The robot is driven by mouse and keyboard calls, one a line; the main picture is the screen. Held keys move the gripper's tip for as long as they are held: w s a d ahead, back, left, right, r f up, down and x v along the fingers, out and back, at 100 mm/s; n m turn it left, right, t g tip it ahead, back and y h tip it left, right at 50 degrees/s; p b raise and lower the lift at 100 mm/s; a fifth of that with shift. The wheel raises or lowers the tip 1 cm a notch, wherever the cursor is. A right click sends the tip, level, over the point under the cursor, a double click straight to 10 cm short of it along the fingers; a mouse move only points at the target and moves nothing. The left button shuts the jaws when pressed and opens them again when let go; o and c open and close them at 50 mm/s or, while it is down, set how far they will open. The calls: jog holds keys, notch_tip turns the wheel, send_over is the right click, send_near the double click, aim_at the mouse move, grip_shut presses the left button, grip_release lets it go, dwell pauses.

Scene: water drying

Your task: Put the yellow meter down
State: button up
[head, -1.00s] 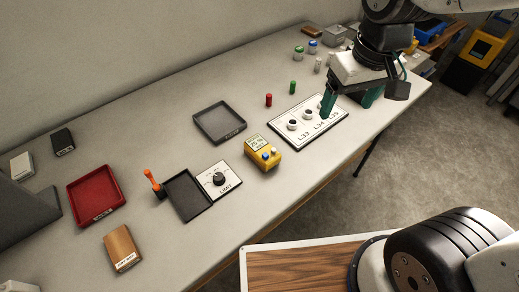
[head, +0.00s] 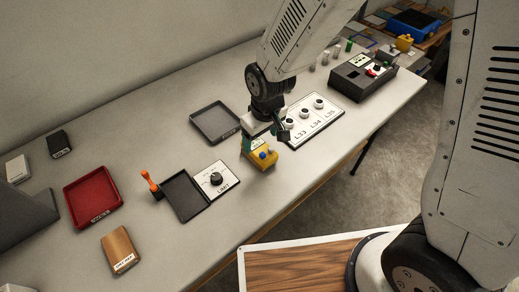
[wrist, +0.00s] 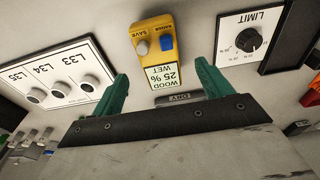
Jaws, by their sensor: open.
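The yellow meter (head: 262,159) lies on the grey table, in front of the dark grey tray and left of the L33–L35 board. In the wrist view the meter (wrist: 155,42) shows a blue button, a pale button and a screen reading "WOOD 25 % WET", upside down. My gripper (head: 266,140) is over the back part of the meter, with its green fingers apart. In the wrist view my gripper (wrist: 164,82) is open and empty, and the meter shows beyond the gap between the fingertips. I cannot tell whether a finger touches it.
A LIMIT dial panel (head: 216,180) and a black tray (head: 183,197) lie left of the meter. The L33–L35 board (head: 325,128) lies right, the grey tray (head: 214,121) behind. A red tray (head: 92,197) and an orange-handled tool (head: 150,183) stand further left. The table's front edge is close.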

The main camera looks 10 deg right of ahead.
aim_at(259, 147)
jog(key=f, duration=0.4)
jog(key=shift+w+a+f, duration=0.15)
jog(key=shift+w+a, duration=0.05)
jog(key=shift+w, duration=0.15)
jog(key=c, duration=1.3)
